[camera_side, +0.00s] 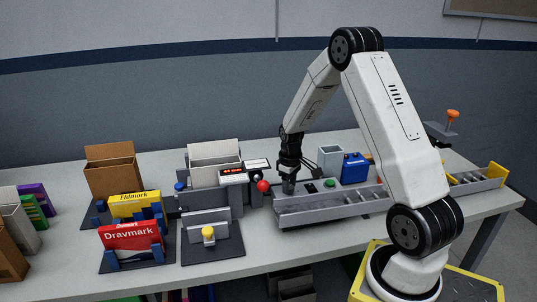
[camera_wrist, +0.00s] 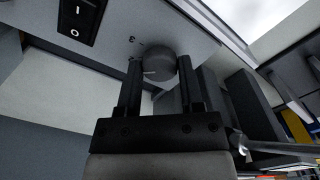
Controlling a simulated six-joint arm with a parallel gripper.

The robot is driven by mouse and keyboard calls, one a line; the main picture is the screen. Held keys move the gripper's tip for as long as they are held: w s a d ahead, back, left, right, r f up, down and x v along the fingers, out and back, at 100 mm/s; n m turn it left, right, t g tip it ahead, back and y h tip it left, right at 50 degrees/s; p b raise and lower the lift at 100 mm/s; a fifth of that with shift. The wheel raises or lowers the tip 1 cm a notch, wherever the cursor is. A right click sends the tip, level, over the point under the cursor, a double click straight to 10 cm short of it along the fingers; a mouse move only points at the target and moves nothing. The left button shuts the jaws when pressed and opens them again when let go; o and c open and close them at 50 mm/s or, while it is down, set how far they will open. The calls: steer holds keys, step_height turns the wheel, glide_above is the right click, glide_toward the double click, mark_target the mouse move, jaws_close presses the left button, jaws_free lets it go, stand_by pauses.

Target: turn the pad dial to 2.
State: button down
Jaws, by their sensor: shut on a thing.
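The pad dial (camera_wrist: 160,65) is a round grey knob with a pale pointer line, set on a grey panel (camera_wrist: 190,35) in the wrist view. My gripper (camera_wrist: 161,82) has its two dark fingers on either side of the dial and is shut on it.
A black rocker switch (camera_wrist: 82,18) is on the panel near the dial. In the side view a red ball knob (camera_side: 263,186) is just left of my gripper, and a green button (camera_side: 330,183) is to its right. A blue box (camera_side: 355,168) stands behind the panel.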

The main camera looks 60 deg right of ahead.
steer(key=shift+n, duration=0.4)
steer(key=shift+c, duration=1.2)
jaws_free()
steer(key=shift+r, duration=0.15)
steer(key=shift+r, duration=3.75)
